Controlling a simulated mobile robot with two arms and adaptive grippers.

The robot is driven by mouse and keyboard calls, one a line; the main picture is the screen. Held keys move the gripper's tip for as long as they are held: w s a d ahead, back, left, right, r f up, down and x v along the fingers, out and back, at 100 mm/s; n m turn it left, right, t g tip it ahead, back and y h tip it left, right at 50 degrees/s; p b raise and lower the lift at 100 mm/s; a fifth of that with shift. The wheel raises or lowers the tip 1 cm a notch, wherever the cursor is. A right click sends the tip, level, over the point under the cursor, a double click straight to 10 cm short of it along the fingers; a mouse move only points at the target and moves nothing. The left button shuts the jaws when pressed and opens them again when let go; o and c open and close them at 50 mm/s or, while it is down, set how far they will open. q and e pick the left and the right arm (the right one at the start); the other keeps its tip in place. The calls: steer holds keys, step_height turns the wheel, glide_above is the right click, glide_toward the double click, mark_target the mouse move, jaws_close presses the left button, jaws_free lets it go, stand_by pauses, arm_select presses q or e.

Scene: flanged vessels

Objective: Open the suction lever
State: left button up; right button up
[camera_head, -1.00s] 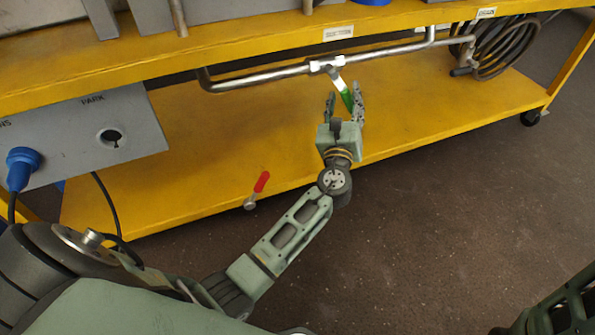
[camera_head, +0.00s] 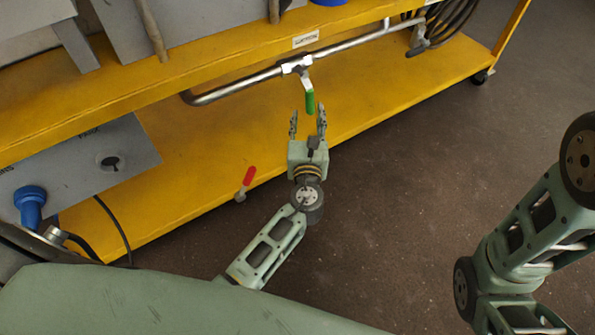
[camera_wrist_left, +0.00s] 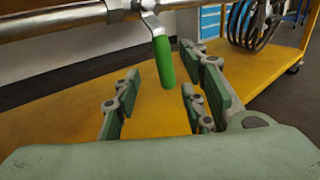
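The suction lever is a green handle (camera_head: 310,102) on a valve (camera_head: 297,65) in the metal pipe under the cart's upper shelf. It points down and slightly toward me. My left gripper (camera_head: 308,122) is open just below and in front of it, with the fingertips apart from it. In the left wrist view the green handle (camera_wrist_left: 164,62) hangs ahead, between the spread fingers (camera_wrist_left: 160,100) and beyond their tips. Nothing is held. My right arm shows at the right edge of the head view, but its gripper is out of view.
A red-handled lever (camera_head: 247,178) stands at the cart's front edge. The yellow lower shelf (camera_head: 210,145) is largely clear. A grey panel (camera_head: 75,165) with a blue plug (camera_head: 31,200) is at left. Coiled black hose (camera_head: 465,22) hangs at the back right.

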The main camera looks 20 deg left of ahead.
arm_select(q)
steer(key=s+f+n+g+h+p, duration=0.3)
steer(key=s+f+n+g+p, duration=0.2)
steer(key=s+f+n+p, duration=0.2)
steer(key=shift+s+d+f+n+g+h+p, duration=0.35)
steer(key=shift+s+f+p, duration=0.6)
steer(key=shift+f+p, duration=1.55)
steer(key=shift+f+b, duration=0.45)
steer(key=shift+c, duration=0.6)
